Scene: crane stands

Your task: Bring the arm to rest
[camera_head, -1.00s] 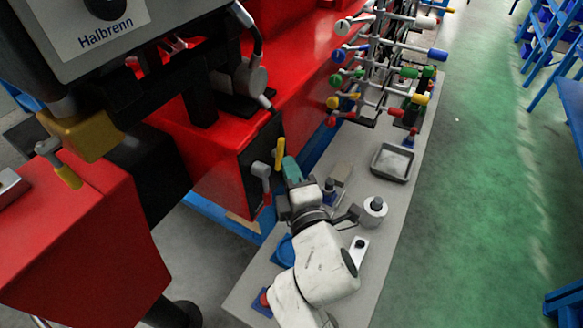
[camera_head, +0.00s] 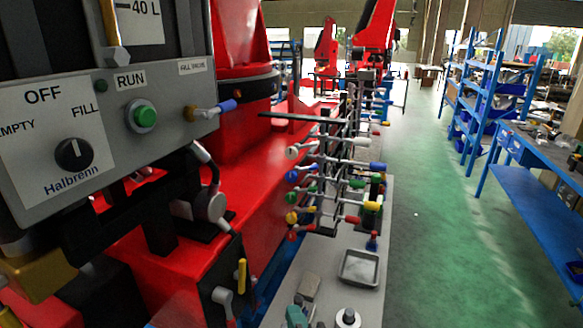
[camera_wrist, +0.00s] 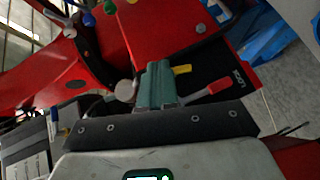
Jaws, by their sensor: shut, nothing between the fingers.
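My gripper (camera_head: 298,316) shows only as its teal fingertips at the bottom edge of the head view. The rest of my arm is out of that view. In the wrist view the teal fingers (camera_wrist: 156,84) are together, with nothing between them. They are over the red machine, beside a black panel (camera_wrist: 208,79) with a yellow lever (camera_wrist: 182,69) and a red-handled lever (camera_wrist: 212,88) marked LOCK. I cannot tell the exact gap between the fingers and the levers.
A grey bench (camera_head: 322,266) carries a shallow tray (camera_head: 360,267) and a round white part (camera_head: 348,317). A rack of coloured-handled valves (camera_head: 335,180) stands behind. The control panel (camera_head: 110,125) is at left. The green floor (camera_head: 425,220) at right is clear.

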